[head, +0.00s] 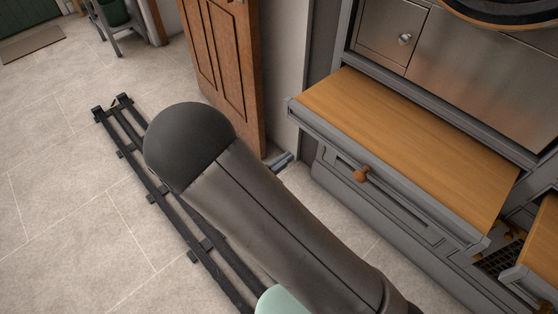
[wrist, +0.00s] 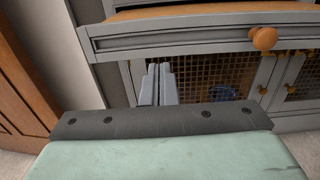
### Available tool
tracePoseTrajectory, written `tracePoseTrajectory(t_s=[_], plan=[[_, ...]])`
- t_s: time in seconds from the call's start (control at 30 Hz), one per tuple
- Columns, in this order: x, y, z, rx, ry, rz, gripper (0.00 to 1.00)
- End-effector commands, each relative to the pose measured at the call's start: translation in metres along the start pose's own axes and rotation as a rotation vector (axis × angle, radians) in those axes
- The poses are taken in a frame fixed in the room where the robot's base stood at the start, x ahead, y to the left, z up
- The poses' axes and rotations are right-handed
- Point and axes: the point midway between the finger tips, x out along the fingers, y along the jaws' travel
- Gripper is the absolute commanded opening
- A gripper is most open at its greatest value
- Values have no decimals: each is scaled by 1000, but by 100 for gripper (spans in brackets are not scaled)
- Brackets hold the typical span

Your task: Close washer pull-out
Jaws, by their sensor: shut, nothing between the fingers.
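The washer pull-out (head: 400,140) is a grey-framed shelf with a wooden top and a round wooden knob (head: 361,174). In the head view it stands out from the cabinet front below the washer. In the wrist view its grey front (wrist: 185,40) crosses the top, with the knob (wrist: 264,38) at right. My gripper (wrist: 159,70) is shut and empty. Its fingertips show just below the pull-out's front, left of the knob; I cannot tell if they touch it. In the head view my arm hides most or all of the gripper.
A wooden door (head: 228,62) stands open left of the cabinet; it also shows in the wrist view (wrist: 22,92). Mesh-fronted cabinet doors (wrist: 218,78) lie behind and below the fingers. Another wooden-topped part (head: 540,245) sits at lower right.

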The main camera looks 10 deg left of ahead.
Motion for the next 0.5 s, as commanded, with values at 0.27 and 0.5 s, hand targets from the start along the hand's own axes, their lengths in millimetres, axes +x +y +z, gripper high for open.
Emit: tracePoseTrajectory(t_s=[0.27,0.5], plan=[[62,-2,0,1,0,-6,0],[97,-1,0,2,1,-4,0]])
